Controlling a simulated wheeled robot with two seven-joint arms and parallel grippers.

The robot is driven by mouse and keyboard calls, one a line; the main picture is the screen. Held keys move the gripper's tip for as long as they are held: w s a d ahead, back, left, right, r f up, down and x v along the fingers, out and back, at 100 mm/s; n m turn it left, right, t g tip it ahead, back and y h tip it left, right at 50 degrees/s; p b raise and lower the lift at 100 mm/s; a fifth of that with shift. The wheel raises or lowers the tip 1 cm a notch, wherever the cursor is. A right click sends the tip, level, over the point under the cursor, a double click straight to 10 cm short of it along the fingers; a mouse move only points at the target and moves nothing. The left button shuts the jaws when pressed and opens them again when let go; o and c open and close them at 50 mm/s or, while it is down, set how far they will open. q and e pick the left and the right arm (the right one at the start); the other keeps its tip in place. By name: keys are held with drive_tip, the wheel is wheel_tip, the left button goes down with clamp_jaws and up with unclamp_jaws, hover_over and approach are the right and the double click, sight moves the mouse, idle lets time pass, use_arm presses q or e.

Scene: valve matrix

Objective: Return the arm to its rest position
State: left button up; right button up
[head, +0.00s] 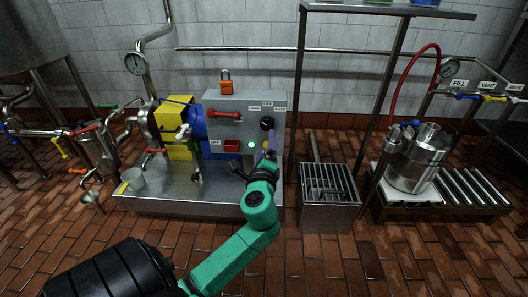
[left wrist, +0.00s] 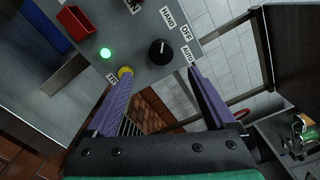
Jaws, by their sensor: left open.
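The green arm with purple fingers is mine. My left gripper (head: 264,155) is in front of the lower right of the grey control box (head: 247,104). In the left wrist view my left gripper (left wrist: 160,82) is open, with nothing between its two purple fingers. Beyond the fingertips are a black selector knob (left wrist: 161,52) marked HAND, OFF and AUTO, a yellow button (left wrist: 125,72) and a lit green lamp (left wrist: 106,53). The knob (head: 267,123) and the lamp (head: 251,144) also show in the head view. I cannot tell whether a fingertip touches the box. My right gripper is not in view.
A grated bin (head: 329,190) and a steel keg (head: 420,157) stand to the right. A shelf post (head: 385,95) rises between them. Brick floor lies open in front.

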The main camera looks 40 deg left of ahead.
use_arm(q)
drive_tip(key=v, duration=0.3)
drive_tip(key=shift+s+d+r, duration=0.1)
drive_tip(key=shift+s+d, duration=0.05)
drive_tip(key=shift+s, duration=0.1)
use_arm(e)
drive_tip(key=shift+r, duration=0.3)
